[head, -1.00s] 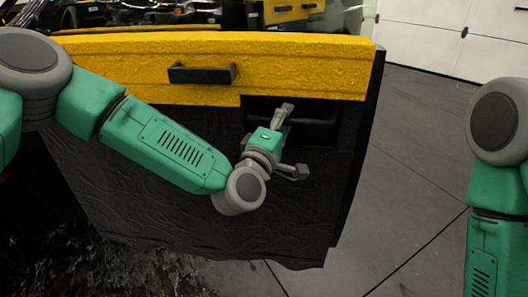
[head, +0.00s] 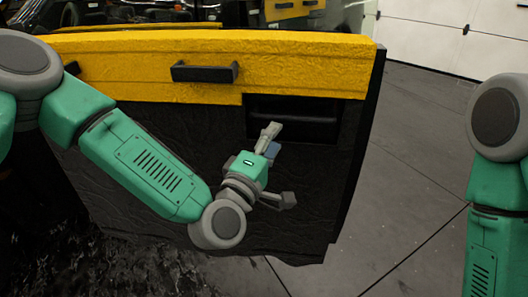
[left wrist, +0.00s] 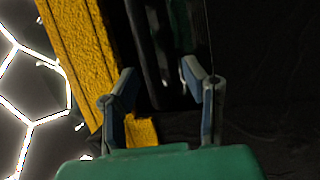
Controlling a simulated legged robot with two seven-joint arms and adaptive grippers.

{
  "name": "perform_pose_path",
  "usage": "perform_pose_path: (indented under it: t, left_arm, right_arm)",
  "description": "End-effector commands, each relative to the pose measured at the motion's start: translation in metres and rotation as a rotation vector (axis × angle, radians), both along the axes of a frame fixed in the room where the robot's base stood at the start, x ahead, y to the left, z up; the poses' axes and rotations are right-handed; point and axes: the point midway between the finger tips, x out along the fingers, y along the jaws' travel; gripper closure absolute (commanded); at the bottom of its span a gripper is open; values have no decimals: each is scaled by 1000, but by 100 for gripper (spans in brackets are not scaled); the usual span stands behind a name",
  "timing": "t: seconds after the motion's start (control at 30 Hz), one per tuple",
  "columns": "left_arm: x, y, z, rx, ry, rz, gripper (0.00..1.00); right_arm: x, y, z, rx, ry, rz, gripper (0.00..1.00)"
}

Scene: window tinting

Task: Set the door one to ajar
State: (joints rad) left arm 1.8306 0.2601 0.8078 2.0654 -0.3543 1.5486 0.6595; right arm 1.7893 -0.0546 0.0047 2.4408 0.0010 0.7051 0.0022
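The car door (head: 300,70) stands open in front of me in the head view, with a yellow top band and a dark, wrinkled inner panel. A dark recess with a bar-like handle (head: 292,118) lies near its right edge. My left gripper (head: 279,163) is open and empty in front of the panel, just below the recess. In the left wrist view its two spread fingers (left wrist: 160,90) point toward dark bars, with the yellow band (left wrist: 82,50) at left. I cannot tell whether it touches the door. My right gripper is out of view.
A black pull handle (head: 204,73) sits on the yellow band. Grey tiled floor (head: 420,170) lies clear to the right of the door. A white garage door (head: 455,35) stands at the back right. Bright hexagonal lights (left wrist: 30,95) show in the left wrist view.

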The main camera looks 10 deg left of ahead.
Motion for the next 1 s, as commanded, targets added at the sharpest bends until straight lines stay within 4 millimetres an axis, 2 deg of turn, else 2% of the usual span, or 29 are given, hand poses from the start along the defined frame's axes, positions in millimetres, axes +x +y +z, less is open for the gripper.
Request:
perform_pose_path:
  t: [0.5, 1.0]
  left_arm:
    - [-33, 13, -6, -2, 1, 0, 61]
    - [-37, 14, -6, -1, -1, 0, 61]
  right_arm:
    - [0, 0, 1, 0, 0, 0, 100]
    - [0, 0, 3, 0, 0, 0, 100]
